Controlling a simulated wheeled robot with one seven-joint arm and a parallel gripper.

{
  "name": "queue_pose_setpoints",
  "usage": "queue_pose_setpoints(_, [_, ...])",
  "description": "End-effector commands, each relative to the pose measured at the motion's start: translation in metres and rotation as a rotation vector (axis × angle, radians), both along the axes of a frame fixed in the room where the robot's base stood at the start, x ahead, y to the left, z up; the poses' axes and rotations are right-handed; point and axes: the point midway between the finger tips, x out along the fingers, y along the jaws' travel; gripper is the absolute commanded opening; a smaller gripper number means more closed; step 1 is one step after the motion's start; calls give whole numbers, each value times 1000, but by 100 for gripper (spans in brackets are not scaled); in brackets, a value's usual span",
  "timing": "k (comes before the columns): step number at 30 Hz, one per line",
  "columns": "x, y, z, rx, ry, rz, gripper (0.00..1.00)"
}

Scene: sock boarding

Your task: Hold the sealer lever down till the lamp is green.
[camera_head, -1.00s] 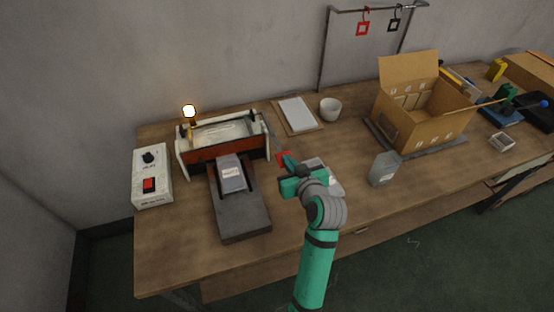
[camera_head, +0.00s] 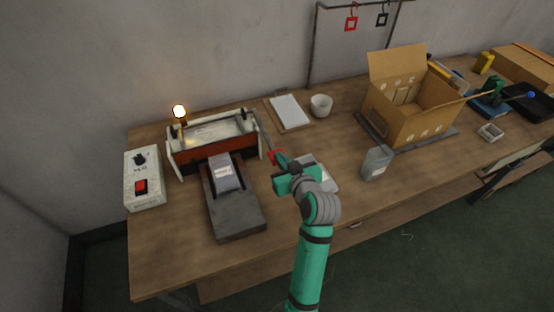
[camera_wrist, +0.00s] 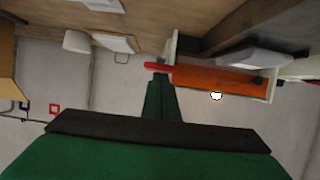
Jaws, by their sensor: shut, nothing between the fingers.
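The sealer (camera_head: 190,155) has white end plates and a red-brown front and stands at the left of the table. Its lever runs forward from the right end to a red grip (camera_head: 274,155). My gripper (camera_head: 279,168) is shut and empty, right at the red grip. In the wrist view the green fingers (camera_wrist: 160,82) reach up to the red grip (camera_wrist: 157,68); whether they touch it I cannot tell. The lamp (camera_head: 180,111) behind the sealer glows warm white-yellow, not green. It also shows bright in the wrist view (camera_wrist: 216,95).
A grey stand (camera_head: 235,216) with a pouch (camera_head: 222,172) is in front of the sealer. A white control box (camera_head: 144,178) with a red switch is at left. A clipboard (camera_head: 289,111), cup (camera_head: 321,105), grey pouch (camera_head: 377,163) and open carton (camera_head: 432,121) are to the right.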

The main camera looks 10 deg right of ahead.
Motion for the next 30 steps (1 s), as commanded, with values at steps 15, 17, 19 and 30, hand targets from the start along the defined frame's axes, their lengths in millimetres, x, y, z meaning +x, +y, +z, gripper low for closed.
queue_pose_setpoints(15, [-4,-9,-22,3,48,-17,0])
queue_pose_setpoints(17, [-4,-9,-22,3,48,-17,0])
queue_pose_setpoints(19, [-4,-9,-22,3,48,-17,0])
queue_pose_setpoints(30, [-3,-4,20,0,19,-9,0])
